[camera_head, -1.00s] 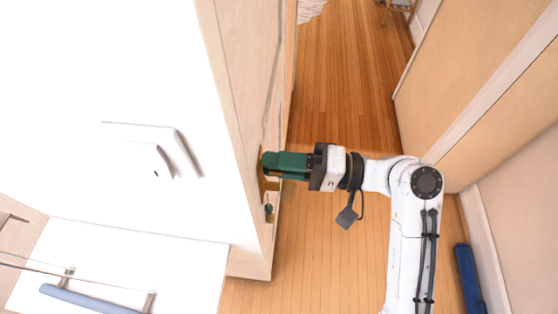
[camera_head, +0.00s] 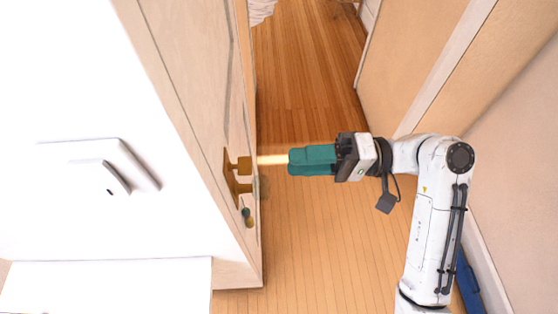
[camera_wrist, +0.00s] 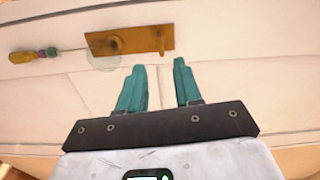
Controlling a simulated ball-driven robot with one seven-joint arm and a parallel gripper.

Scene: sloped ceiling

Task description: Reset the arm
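My gripper (camera_head: 291,162) has teal fingers and points left, at the pale wooden door (camera_head: 187,80) in the head view. It is apart from the brass handle (camera_head: 240,166), with a gap of floor between them. In the wrist view, the two fingers of my gripper (camera_wrist: 160,65) are spread with nothing between them. The brass plate (camera_wrist: 150,39) of the handle lies beyond the fingertips there. My white arm reaches in from the lower right of the head view.
A small hanging piece (camera_head: 246,214) sits below the handle on the door's edge. The wooden floor (camera_head: 310,70) is clear ahead. A wooden panel (camera_head: 410,60) and wall stand to the right. A blue object (camera_head: 467,283) lies low behind my arm.

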